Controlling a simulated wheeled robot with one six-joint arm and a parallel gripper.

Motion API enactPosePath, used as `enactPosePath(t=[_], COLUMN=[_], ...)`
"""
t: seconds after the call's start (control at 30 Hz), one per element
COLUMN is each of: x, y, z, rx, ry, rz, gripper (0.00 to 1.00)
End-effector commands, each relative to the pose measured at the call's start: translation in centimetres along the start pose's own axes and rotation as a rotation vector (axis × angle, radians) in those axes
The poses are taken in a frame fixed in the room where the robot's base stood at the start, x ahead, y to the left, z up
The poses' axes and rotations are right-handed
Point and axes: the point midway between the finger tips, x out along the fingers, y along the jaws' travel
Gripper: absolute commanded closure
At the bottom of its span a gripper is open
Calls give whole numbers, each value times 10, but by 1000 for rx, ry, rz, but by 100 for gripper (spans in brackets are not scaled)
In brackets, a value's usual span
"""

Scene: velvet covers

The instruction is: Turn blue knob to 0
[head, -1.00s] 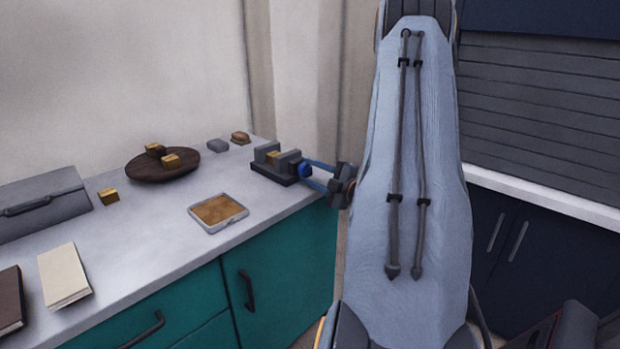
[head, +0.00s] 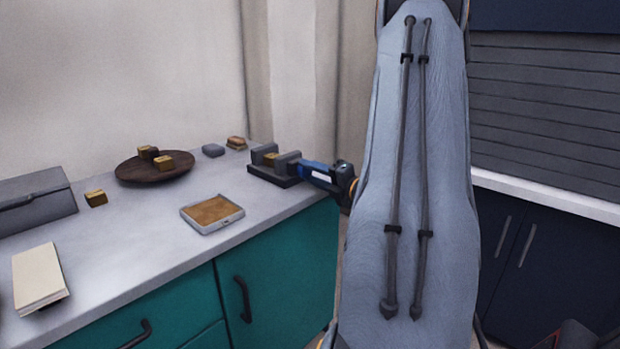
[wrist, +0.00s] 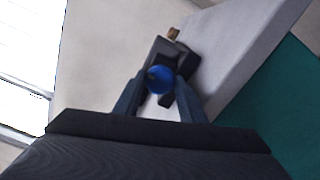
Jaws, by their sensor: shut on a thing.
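The blue knob (wrist: 159,79) sits on the near end of a small dark grey vise (head: 275,165) near the counter's right end. A small gold block (head: 270,159) is between the vise's jaws. My gripper (head: 318,172) reaches in from the right and is shut on the knob. In the wrist view its two fingers (wrist: 157,92) lie on either side of the knob. No number or mark on the knob can be read. In the head view the fingers mostly hide the knob.
The counter (head: 130,225) holds a brown plate (head: 135,175) with gold blocks, a loose gold block (head: 96,198), a shallow tray (head: 212,213), a notepad (head: 40,278) and a grey box (head: 35,200). Teal cabinets (head: 285,260) are below.

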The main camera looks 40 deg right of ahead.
Motion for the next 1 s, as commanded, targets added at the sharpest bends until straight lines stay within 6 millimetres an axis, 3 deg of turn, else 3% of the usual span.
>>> enactPosePath(t=[0.53,0.57,0.67,1.0], x=[0,0,0,0], y=[-1,-1,-1,0], z=[-1,-1,0,0], rx=[-27,-27,-27,-10], ry=[1,1,1,0], rz=[-2,-2,-1,-2], gripper=[85,61,44,44])
